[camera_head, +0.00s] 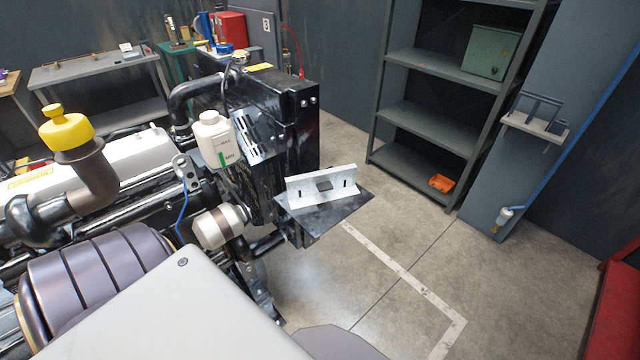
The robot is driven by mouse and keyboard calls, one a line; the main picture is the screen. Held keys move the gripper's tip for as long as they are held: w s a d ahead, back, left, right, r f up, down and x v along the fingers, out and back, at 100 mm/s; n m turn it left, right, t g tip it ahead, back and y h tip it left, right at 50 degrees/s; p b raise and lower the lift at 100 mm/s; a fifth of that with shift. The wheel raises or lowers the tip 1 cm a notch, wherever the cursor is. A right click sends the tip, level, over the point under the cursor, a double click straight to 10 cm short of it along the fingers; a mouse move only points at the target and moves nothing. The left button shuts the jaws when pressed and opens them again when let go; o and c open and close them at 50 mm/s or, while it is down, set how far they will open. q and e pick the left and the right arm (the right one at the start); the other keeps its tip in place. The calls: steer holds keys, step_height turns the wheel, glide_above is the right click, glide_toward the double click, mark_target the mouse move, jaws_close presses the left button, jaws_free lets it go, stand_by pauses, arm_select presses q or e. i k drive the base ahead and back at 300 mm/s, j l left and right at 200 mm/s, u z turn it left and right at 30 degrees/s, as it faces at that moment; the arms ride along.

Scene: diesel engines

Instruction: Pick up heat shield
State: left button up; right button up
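A light silver, angled metal piece (322,186) with an upright flange and small slots looks like the heat shield. It rests on a flat black plate (346,203) at the right end of the engine. A small dark rectangle shows near the middle of its flange. Neither of my grippers shows in the head view, so nothing is seen touching the piece.
The engine (125,190) fills the left, with a yellow-capped pipe (67,128) and white bottle (214,140). The floor (420,260) right of the plate is clear.

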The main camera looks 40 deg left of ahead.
mark_target(331, 184)
steer(key=i+l+u, duration=0.2)
steer(key=i+u, duration=0.3)
steer(key=i+l+u, duration=0.3)
steer(key=u, duration=0.2)
steer(key=i+l+u, duration=0.6)
steer(key=l+u, duration=0.35)
steer(key=l, duration=0.2)
steer(key=i+l+u, duration=0.15)
steer(key=l+u, duration=0.35)
steer(key=l, duration=0.15)
steer(key=l+u, duration=0.5)
steer(key=l, duration=0.2)
steer(key=k+l+u, duration=0.15)
steer(key=l+u, duration=0.35)
steer(key=l, duration=0.15)
steer(key=k+l+u, duration=0.25)
steer(key=l+u, duration=0.2)
steer(key=l, duration=0.2)
